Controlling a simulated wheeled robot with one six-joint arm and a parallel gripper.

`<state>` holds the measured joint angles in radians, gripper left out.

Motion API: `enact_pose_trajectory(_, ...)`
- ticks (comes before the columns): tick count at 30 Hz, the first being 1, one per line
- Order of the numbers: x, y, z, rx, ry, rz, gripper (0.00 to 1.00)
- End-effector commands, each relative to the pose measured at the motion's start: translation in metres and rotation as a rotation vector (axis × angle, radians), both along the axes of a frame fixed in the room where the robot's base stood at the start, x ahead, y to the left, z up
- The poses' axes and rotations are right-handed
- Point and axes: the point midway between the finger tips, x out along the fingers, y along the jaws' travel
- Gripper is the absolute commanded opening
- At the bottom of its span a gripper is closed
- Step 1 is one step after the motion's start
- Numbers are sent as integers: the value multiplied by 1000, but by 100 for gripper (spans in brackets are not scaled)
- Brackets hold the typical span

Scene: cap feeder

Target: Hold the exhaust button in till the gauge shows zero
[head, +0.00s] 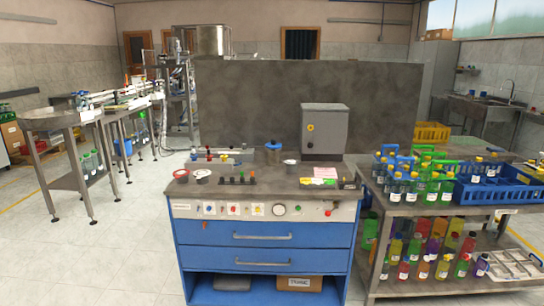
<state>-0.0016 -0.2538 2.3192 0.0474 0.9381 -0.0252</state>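A blue workbench (262,268) stands ahead in the head view, with a pale control panel (185,207) along its front edge. A round white gauge (279,210) sits right of the panel's middle. Its needle is too small to read. To its left are square plates with a blue button (209,209), a red button (234,209) and a yellow plate (257,209). A small red knob (327,212) is to the right of the gauge. No label is readable, so I cannot tell which is the exhaust button. My gripper is not in view.
A grey box (325,133) and several small parts stand on the benchtop. A rack (372,281) full of colored bottles adjoins the bench on the right. A conveyor table (60,121) stands at the left. The floor (135,245) left of the bench is clear.

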Motion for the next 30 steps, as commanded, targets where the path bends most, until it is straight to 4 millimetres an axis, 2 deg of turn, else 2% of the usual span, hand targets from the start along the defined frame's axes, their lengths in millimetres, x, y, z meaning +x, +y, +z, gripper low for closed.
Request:
enact_pose_trajectory(8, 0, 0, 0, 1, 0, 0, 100)
enact_pose_trajectory(30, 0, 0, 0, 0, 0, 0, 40)
